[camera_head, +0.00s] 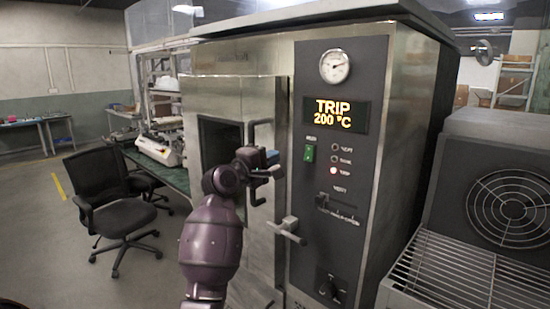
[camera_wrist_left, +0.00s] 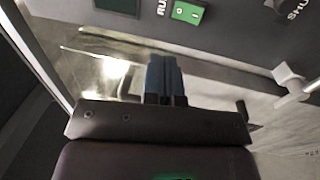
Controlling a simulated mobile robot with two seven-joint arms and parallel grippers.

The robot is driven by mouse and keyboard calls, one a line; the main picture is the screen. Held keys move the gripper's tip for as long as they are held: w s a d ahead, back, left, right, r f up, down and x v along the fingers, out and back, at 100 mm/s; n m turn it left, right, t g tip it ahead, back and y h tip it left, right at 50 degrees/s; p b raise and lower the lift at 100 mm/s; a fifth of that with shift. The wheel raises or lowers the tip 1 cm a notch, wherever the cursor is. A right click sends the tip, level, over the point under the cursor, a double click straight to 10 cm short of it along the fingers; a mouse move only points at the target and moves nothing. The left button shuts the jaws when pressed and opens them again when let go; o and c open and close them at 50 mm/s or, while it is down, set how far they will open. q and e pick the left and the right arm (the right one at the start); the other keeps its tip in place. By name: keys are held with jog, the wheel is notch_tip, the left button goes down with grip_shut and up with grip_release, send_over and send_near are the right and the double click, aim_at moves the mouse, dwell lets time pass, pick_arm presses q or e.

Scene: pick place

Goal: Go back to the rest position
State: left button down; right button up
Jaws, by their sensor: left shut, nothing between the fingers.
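My left gripper (camera_head: 274,172) is in front of the steel oven (camera_head: 236,92), level with the door's upright handle (camera_head: 256,190) and close to the right edge of the door. In the wrist view its blue fingers (camera_wrist_left: 164,62) are together with nothing between them. I cannot tell whether the gripper touches the handle. My purple left arm rises from the bottom and hides part of the door and its dark window. My right gripper is not in view.
The control panel (camera_head: 339,260) has a gauge (camera_head: 335,66), a display (camera_head: 334,114) reading TRIP 200 °C, a lit red lamp and a green switch (camera_head: 309,153). A latch lever (camera_head: 287,230) juts out below. An office chair (camera_head: 115,210) stands left; a grilled machine (camera_head: 480,220) is right.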

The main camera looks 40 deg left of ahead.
pick_arm(q)
jog(key=s+d+f+m+g+y, duration=0.1)
jog(key=s+d+f+m, duration=0.1)
jog(key=d+f+m, duration=0.4)
jog(key=s+d+f+m+y, duration=0.1)
jog(key=s+f+m, duration=0.1)
jog(key=f+m, duration=0.45)
jog(key=s+d+f+m+g+y, duration=0.1)
jog(key=d+f+m, duration=0.3)
jog(key=f, duration=0.5)
jog(key=s+d+f+g, duration=0.2)
jog(key=s+d+f, duration=0.1)
jog(key=s+f, duration=0.9)
jog(key=s+d+f+m+g+h, duration=0.1)
jog(key=s+d+f+g, duration=0.2)
jog(key=s+f, duration=0.9)
jog(key=shift+s+d+f+g, duration=0.2)
jog(key=shift+s+d+g, duration=0.1)
jog(key=shift+s+d, duration=0.4)
jog(key=shift+w+m, duration=0.1)
jog(key=shift+m, duration=0.15)
